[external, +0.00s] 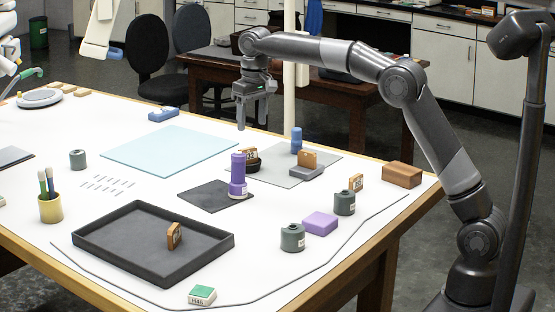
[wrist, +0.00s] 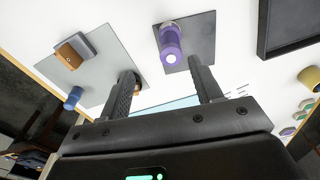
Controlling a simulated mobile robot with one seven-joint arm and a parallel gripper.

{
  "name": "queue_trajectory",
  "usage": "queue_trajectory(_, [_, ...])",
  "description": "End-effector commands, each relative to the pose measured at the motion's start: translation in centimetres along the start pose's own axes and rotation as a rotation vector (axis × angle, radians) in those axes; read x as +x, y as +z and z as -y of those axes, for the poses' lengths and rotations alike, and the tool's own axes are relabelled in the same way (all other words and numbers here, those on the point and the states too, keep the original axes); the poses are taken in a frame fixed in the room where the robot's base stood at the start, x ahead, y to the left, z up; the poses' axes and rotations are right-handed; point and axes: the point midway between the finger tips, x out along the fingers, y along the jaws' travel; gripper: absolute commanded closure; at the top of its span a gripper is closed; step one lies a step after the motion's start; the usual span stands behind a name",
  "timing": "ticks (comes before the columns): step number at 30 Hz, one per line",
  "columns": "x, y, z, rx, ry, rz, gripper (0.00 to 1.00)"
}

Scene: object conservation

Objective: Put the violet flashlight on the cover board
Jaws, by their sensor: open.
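The violet flashlight (external: 238,170) stands upright on a small dark grey board (external: 200,196), near its right edge; it also shows in the wrist view (wrist: 171,43). Which board is the cover board I cannot tell. A larger grey board (external: 265,172) lies behind and to the right, and a wide light blue board (external: 165,148) lies behind and to the left. My gripper (external: 250,118) is open and empty, pointing down above the back of the table, higher than the flashlight and apart from it. Its two fingers (wrist: 160,80) show in the wrist view with nothing between them.
The grey board bears a blue flashlight (external: 296,141), a brown block on a grey piece, and a dark round dish (external: 246,165) with a tag by its edge. A black tray (external: 110,255) stands at the front. A purple block (external: 320,222) and grey canisters (external: 292,238) stand at right.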

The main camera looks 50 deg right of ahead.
Motion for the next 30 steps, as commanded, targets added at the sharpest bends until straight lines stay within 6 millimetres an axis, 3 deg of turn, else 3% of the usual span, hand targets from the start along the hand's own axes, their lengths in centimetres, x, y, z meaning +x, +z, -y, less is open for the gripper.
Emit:
queue_trajectory(1, [-1.4,1.4,-0.8,-0.003,-0.004,-0.020,0.41])
queue_trajectory(6, [-3.9,6.1,-3.0,-0.023,-0.015,-0.078,0.41])
queue_trajectory(15, [-6.0,15.6,-6.8,-0.057,-0.028,-0.183,0.41])
queue_trajectory(23, [-4.7,24.6,-9.8,-0.085,-0.031,-0.272,0.41])
queue_trajectory(30, [-1.1,32.8,-12.2,-0.110,-0.029,-0.356,0.41])
